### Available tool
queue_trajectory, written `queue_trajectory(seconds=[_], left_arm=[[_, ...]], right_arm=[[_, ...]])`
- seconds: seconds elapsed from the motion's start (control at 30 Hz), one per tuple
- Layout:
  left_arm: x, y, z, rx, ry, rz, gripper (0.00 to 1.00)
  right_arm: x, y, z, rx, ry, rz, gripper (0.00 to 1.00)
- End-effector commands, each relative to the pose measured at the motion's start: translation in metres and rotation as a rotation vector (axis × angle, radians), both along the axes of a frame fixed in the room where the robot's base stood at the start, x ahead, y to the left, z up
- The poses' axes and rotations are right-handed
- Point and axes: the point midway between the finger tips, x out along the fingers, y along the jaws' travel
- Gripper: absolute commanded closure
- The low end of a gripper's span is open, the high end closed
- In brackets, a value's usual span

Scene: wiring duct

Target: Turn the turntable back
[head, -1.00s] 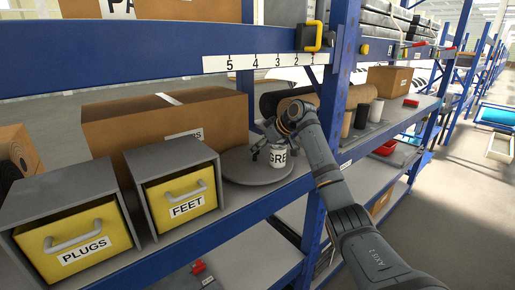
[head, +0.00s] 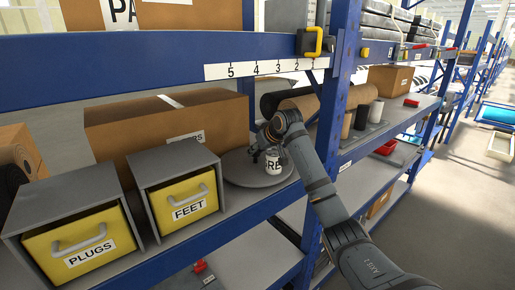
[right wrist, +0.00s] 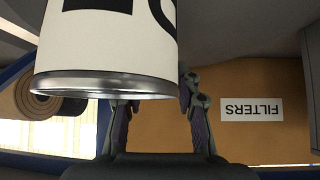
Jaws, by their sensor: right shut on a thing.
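A round grey turntable (head: 242,176) lies on the shelf, to the right of the FEET drawer. A can (head: 274,164) with a white label and dark letters, partly readable as "RE", stands upright on its right part. My right gripper (head: 264,157) is shut on the can from the left and behind, with the wrist above it. In the right wrist view the can (right wrist: 105,45) fills the upper middle, its metal rim showing, with the fingers on either side below it. The finger contact is partly hidden. My left gripper is not in view.
Grey cabinets with yellow drawers, PLUGS (head: 85,250) and FEET (head: 185,205), stand left of the turntable. A large cardboard box (head: 150,130) is behind them. Dark and brown rolls (head: 290,101) lie behind the turntable. A blue rack post (head: 340,90) stands close to my right arm.

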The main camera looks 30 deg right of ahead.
Motion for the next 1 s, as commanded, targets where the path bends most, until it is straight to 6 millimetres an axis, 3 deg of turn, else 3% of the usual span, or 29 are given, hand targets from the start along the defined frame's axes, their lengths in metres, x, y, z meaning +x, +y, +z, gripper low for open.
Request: queue_trajectory(seconds=[0.4,1.0], left_arm=[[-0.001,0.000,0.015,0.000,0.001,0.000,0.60],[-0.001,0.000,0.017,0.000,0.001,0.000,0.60]], right_arm=[[0.000,0.002,0.002,0.000,-0.003,-0.127,1.00],[0.001,0.002,0.001,-0.001,-0.004,-0.161,1.00]])
